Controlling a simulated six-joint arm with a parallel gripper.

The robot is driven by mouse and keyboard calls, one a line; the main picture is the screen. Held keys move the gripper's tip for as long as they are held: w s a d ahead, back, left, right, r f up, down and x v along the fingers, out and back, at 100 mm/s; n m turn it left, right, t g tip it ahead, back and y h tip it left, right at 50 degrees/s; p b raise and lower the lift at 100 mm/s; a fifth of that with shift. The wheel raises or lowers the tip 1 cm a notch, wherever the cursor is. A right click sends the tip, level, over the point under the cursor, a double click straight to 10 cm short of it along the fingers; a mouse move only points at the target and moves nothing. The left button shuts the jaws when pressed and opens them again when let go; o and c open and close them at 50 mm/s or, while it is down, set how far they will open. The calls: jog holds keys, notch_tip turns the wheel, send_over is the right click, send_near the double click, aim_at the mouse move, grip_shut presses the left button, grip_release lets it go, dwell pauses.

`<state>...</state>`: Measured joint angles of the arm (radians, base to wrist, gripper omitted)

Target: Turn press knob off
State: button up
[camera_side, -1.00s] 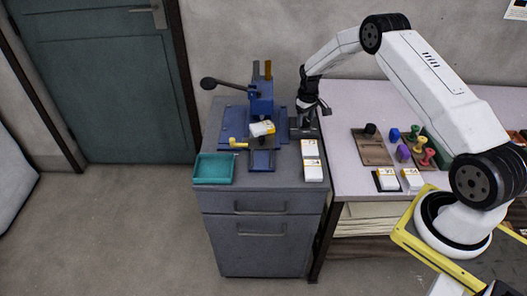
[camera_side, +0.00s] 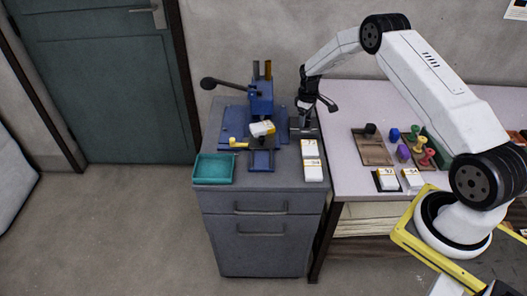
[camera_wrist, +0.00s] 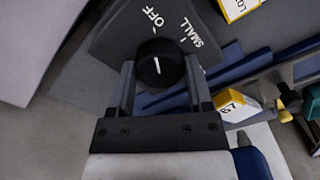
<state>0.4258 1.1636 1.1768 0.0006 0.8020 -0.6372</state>
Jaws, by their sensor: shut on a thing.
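The black round knob (camera_wrist: 160,66) sits on a dark grey panel (camera_wrist: 108,40) marked OFF and SMALL in white. Its white line points roughly up in the wrist view, towards the OFF mark. My gripper (camera_wrist: 161,78) is shut on the knob, with one finger on each side of it. In the side view my gripper (camera_side: 306,103) points down over the dark control box (camera_side: 303,130), right of the blue press (camera_side: 261,100). The knob is hidden by the gripper there.
A white-and-yellow box (camera_side: 262,129) rests on the press. White boxes (camera_side: 313,169) lie on the cabinet's right side, and a teal tray (camera_side: 214,169) lies at its front left. The press lever (camera_side: 208,84) sticks out left. The table on the right holds stamps (camera_side: 420,150).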

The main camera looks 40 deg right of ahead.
jog(key=o, duration=1.3)
jog(key=shift+r, duration=3.95)
jog(key=shift+a+r, duration=0.25)
jog(key=shift+a, duration=0.15)
jog(key=s+a+r+t, duration=0.1)
jog(key=s+a+r, duration=0.1)
jog(key=s+a, duration=0.5)
jog(key=s+a+r+m, duration=0.1)
jog(key=s+a+r, duration=0.2)
jog(key=s+a, duration=0.5)
jog(key=s+a+r+m+t, duration=0.1)
jog(key=s+a+r, duration=0.2)
jog(key=s+a, duration=0.4)
jog(key=shift+s+a+r+t, duration=0.15)
jog(key=shift+s+a, duration=0.05)
jog(key=shift+s, duration=0.25)
jog(key=shift+s+a+r+t, duration=0.1)
jog(key=shift+s+a+t, duration=0.05)
jog(key=shift+s, duration=0.25)
